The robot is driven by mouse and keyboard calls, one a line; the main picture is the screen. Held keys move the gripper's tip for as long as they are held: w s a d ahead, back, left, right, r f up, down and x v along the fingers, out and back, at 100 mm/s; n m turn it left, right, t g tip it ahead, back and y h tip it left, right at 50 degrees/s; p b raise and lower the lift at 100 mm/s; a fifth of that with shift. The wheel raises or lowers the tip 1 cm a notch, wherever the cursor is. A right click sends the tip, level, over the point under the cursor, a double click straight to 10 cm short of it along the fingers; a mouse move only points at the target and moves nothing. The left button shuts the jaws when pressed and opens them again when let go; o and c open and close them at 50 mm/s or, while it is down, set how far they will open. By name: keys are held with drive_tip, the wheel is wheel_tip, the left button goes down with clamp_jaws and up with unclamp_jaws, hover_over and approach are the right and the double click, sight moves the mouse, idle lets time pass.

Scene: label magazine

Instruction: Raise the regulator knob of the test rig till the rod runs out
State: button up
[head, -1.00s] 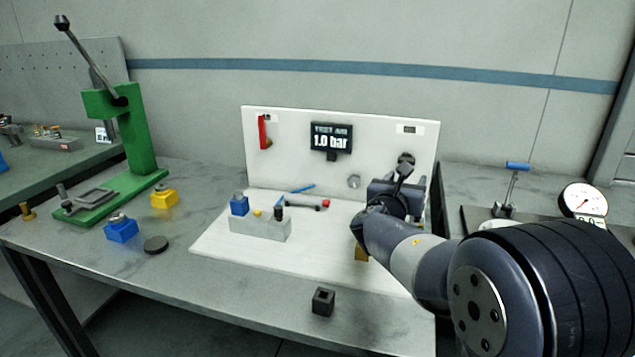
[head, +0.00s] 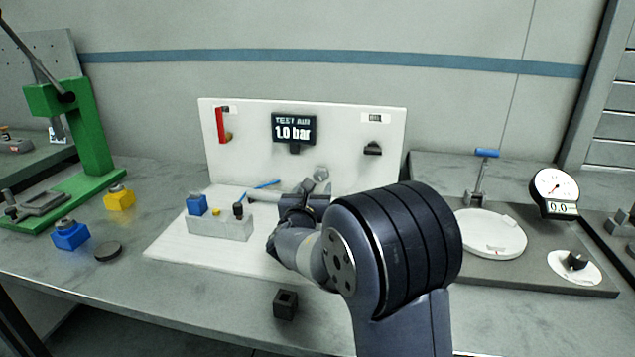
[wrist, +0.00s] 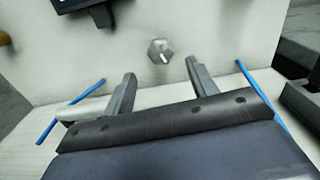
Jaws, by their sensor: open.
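The regulator knob (head: 321,174), a small grey faceted knob, sits low on the white upright panel (head: 245,150) of the test rig. In the wrist view the knob (wrist: 160,51) has a white mark and appears just beyond and between my fingertips, apart from them. My gripper (wrist: 161,76) is open and empty, facing the panel. In the head view it (head: 306,190) is partly hidden by my own wrist. The display (head: 294,130) reads 1.0 bar. The cylinder (head: 263,197) lies on the rig's base; my gripper hides its right end, so the rod's position cannot be told.
A red lever (head: 221,125) and a black fitting (head: 373,149) are on the panel. Blue tubes (wrist: 246,75) run near my fingers. A grey block (head: 220,226) with small parts stands left. A dark square block (head: 286,304) lies at the front.

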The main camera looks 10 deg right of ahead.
sight(320, 176)
drive_tip(key=x, duration=0.6)
drive_tip(key=shift+w+d+r, duration=0.1)
drive_tip(key=shift+d+r, duration=0.05)
drive_tip(key=c, duration=1)
drive_tip(key=shift+o, duration=0.2)
drive_tip(key=b, duration=0.1)
drive_tip(key=m+b, duration=0.1)
drive_tip(key=b, duration=0.1)
drive_tip(key=shift+f+m, duration=0.25)
drive_tip(key=shift+m, duration=0.05)
drive_tip(key=shift+r+m+b, duration=0.2)
drive_tip(key=shift+m+b, duration=0.6)
drive_tip(key=shift+b, duration=0.05)
